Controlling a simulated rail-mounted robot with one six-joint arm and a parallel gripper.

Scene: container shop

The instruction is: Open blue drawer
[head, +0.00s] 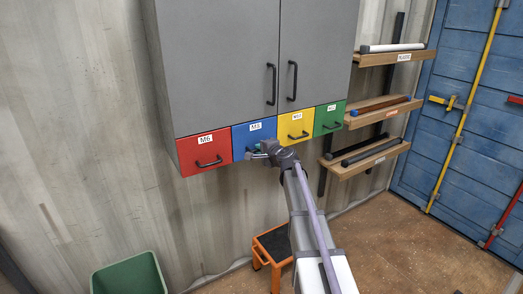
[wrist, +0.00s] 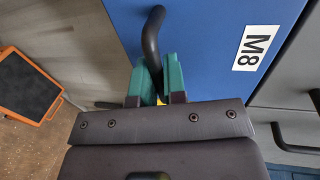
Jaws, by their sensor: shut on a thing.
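The blue drawer (head: 255,132) is in the row under the grey cabinet, between the red and yellow drawers. Its front fills the top of the wrist view (wrist: 205,50), with a white M8 label (wrist: 256,48). Its black curved handle (wrist: 151,35) runs down between the green fingertips of my gripper (wrist: 157,82). The gripper is shut on the handle. In the head view my gripper (head: 262,151) is at the blue drawer's lower front, and my wrist partly hides the handle there. The blue front looks about level with its neighbours.
The red drawer (head: 203,151), yellow drawer (head: 295,126) and green drawer (head: 330,118) flank the blue one. The grey cabinet doors (head: 220,60) are above. An orange step stool (head: 272,245) and a green bin (head: 130,275) stand below. Wooden shelves (head: 368,165) hang at the right.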

